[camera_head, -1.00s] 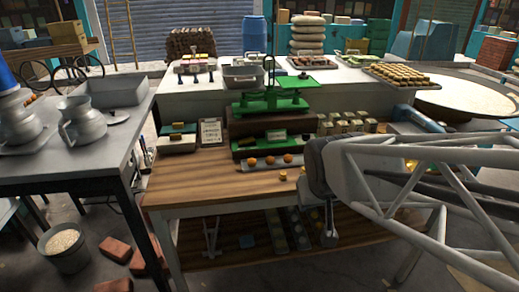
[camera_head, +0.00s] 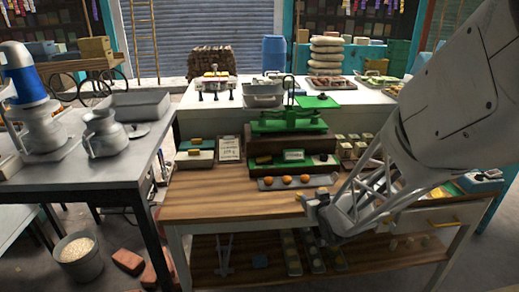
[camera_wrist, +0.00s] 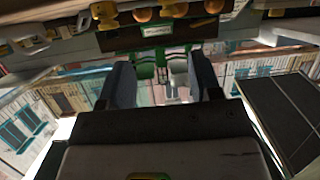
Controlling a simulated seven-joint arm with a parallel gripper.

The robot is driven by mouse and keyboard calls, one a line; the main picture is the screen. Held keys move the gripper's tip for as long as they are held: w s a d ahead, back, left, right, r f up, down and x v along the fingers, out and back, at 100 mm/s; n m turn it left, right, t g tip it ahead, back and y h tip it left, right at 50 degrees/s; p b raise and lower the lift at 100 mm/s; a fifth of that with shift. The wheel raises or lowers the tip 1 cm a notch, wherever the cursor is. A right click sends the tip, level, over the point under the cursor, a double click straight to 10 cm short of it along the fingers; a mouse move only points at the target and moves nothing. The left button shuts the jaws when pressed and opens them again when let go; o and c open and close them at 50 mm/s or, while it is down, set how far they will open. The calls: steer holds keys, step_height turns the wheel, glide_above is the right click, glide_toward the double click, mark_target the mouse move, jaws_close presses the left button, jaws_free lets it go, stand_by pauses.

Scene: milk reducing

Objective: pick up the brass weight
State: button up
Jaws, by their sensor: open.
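The brass weight (camera_head: 322,190) looks like a small yellowish piece on the wooden counter (camera_head: 220,203), partly hidden by my gripper and arm. In the wrist view, which is upside down, a brass-coloured piece (camera_wrist: 105,13) at the top edge looks like the same weight. My gripper (camera_head: 308,202) is low at the counter's front edge, just beside the weight in the head view. In the wrist view its two dark fingers (camera_wrist: 162,78) stand apart with nothing held between them; the weight lies outside that gap.
A price sign (camera_head: 229,149) stands to the left. The counter's left front is clear.

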mark_target(300, 193)
steer(key=shift+w+a+f+n+t+y, duration=0.1)
steer(key=shift+w+f+t+y, duration=0.25)
steer(key=shift+f, duration=0.25)
steer(key=shift+w+f+n+t+y, duration=0.1)
steer(key=shift+w+f+t+y, duration=0.25)
steer(key=shift+f, duration=0.3)
steer(key=shift+w+a+f+n+t+y, duration=0.1)
steer(key=shift+w+f+t+y, duration=0.1)
steer(key=shift+f+t, duration=0.3)
steer(key=shift+w+f, duration=0.1)
steer(key=shift+x, duration=1.15)
steer(key=shift+w, duration=0.1)
steer(key=shift+a+x, duration=0.1)
steer(key=shift+x, duration=1.15)
steer(key=shift+a+x, duration=0.15)
steer(key=shift+x, duration=1.1)
steer(key=c, duration=1)
steer(key=shift+c, duration=0.2)
